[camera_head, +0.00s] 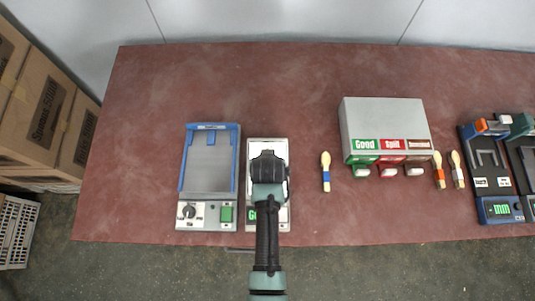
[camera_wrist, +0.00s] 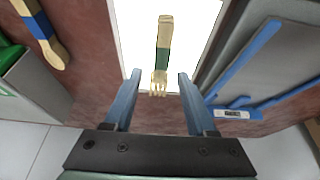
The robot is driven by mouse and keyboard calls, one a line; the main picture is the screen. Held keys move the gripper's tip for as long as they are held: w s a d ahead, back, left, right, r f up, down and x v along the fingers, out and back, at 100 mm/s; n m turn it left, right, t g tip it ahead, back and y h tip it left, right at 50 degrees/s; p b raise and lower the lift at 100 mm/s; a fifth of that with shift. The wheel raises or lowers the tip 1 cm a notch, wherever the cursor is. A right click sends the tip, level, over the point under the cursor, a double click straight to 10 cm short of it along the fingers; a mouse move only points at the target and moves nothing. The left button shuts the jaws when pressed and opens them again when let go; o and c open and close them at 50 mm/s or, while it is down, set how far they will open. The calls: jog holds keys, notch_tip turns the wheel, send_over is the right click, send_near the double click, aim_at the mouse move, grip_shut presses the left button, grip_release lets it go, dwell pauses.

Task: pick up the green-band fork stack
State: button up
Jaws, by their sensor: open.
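The green-band fork stack (camera_wrist: 164,45) lies on a bright white surface (camera_wrist: 126,30) in the wrist view, its tines toward my gripper. Its green band is at mid-handle. My gripper (camera_wrist: 160,77) is open, with one blue finger on each side of the tine end. The stack appears between the fingers, and I cannot tell the height gap. In the head view my gripper (camera_head: 268,165) is over the pale panel (camera_head: 282,217) with a green label, and hides the stack.
A blue-edged tray device (camera_head: 209,165) stands close left of the panel. Orange-band (camera_head: 438,170) and white-band (camera_head: 457,170) spoons lie farther right, beside a measuring device (camera_head: 492,180).

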jog(key=shift+x, duration=1.05)
jog(key=shift+c, duration=0.4)
grip_shut()
